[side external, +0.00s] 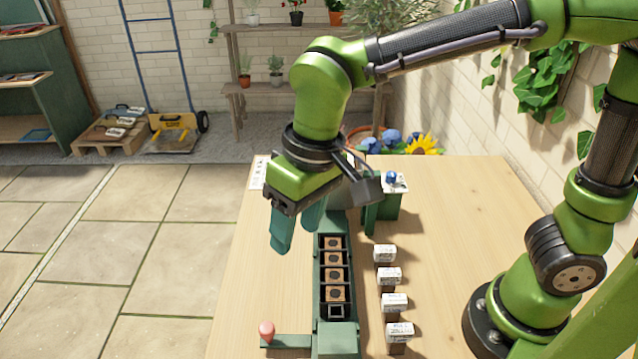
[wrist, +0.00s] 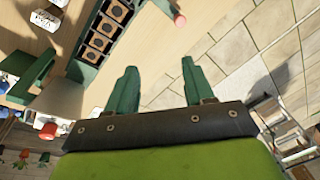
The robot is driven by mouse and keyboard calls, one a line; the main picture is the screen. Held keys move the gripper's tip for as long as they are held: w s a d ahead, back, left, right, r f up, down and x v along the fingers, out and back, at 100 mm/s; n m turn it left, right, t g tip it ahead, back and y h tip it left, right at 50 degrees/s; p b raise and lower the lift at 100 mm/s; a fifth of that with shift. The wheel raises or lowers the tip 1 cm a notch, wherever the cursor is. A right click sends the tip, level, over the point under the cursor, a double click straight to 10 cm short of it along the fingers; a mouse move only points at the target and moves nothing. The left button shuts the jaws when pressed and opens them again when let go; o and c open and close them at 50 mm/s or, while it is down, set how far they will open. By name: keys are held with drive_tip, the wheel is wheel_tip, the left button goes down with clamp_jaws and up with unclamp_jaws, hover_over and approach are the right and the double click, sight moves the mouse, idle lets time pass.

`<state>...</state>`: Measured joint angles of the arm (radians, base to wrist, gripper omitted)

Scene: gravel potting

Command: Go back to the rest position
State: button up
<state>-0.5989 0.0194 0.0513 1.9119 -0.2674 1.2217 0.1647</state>
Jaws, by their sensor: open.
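My gripper (side external: 296,228) hangs above the back left part of the table in the side view, its two green fingers apart and nothing between them. In the wrist view the fingers (wrist: 158,72) also stand apart and empty, with paving below and past the table edge. A long green rack (side external: 318,290) lies on the table beside and below the gripper. It holds several brown square pots (side external: 334,274) in a row, each with a dark round centre. The nearest slot of the rack looks empty. The rack's far end is partly hidden by my gripper.
Several white-topped, dark-bodied blocks (side external: 390,276) stand in a row right of the rack. A green stand (side external: 382,214) with a blue knob (side external: 391,177) is behind them. A pink-red knob (side external: 267,329) stands at the front left. The table's right side (side external: 470,220) is clear.

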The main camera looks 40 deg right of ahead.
drive_tip(key=s+d+r+m+t, duration=0.1)
drive_tip(key=s+d+m+t, duration=0.1)
drive_tip(key=d, duration=0.8)
drive_tip(key=s+d+r+m+t, duration=0.2)
drive_tip(key=s+d+m+t, duration=0.1)
drive_tip(key=d, duration=0.7)
drive_tip(key=shift+t, duration=0.6)
